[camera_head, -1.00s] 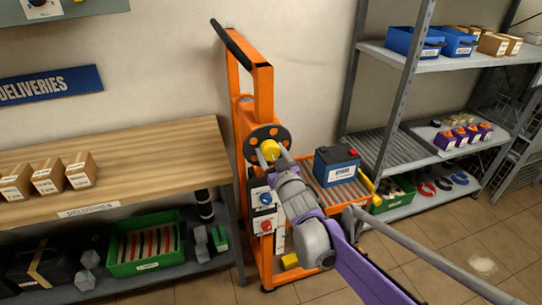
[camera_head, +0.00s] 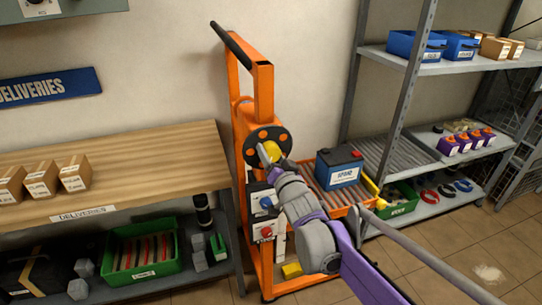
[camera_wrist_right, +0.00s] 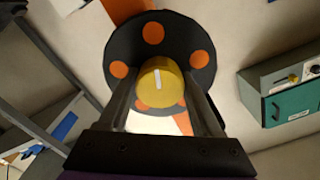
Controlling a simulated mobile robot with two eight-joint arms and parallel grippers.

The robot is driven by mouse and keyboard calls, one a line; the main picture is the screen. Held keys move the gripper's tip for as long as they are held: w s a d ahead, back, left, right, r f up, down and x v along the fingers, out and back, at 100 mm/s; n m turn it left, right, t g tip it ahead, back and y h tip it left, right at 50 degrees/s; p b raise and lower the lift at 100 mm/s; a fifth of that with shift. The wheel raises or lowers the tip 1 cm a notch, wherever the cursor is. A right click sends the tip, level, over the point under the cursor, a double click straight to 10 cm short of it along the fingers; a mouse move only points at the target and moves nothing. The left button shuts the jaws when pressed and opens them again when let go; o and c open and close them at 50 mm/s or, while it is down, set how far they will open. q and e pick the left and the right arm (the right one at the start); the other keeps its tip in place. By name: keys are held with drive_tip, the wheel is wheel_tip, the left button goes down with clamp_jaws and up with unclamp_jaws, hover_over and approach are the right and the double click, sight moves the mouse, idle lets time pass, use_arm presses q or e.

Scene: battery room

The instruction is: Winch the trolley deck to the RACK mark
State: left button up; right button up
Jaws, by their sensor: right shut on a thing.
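The orange trolley (camera_head: 263,92) stands against the wall between the bench and the shelving. On its mast is a dark winch wheel (camera_head: 283,139) with orange spots. The roller deck (camera_head: 330,198) carries a dark blue battery with a red terminal (camera_head: 340,168). I cannot make out the RACK mark. My left gripper is not in view.
A wooden bench (camera_head: 130,165) with small boxes stands to the left, with a green crate (camera_head: 168,275) below. Grey shelving (camera_head: 425,165) with a roller bay stands to the right, near the deck.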

idle(0.4)
drive_tip(key=o, duration=1.4)
drive_tip(key=v, duration=1)
drive_tip(key=shift+s+d, duration=0.1)
drive_tip(key=shift+s, duration=0.3)
